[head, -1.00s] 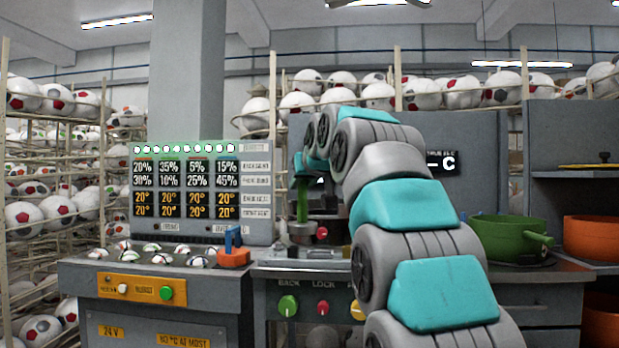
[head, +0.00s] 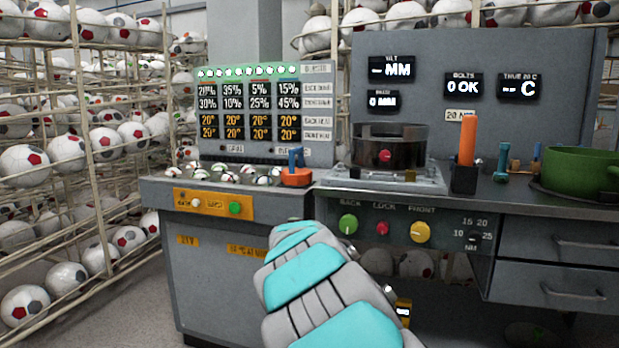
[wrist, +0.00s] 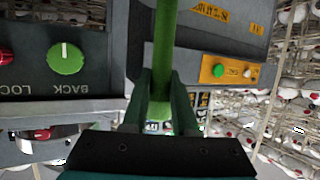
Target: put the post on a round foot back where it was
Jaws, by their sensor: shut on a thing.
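A green post (wrist: 164,45) runs between the two dark green fingers of my gripper (wrist: 164,85) in the wrist view. My gripper is shut on it. Its top end runs out of the wrist view and no round foot can be made out there. In the head view my arm reaches low in front of the bench, and the gripper and held post are hidden.
The bench (head: 340,188) carries a dark ring-shaped press (head: 388,152), an orange-handled tool (head: 467,140), a small teal post (head: 502,160), a green pot (head: 580,172) and an orange block with a blue handle (head: 296,172). Ball racks (head: 90,60) stand at left.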

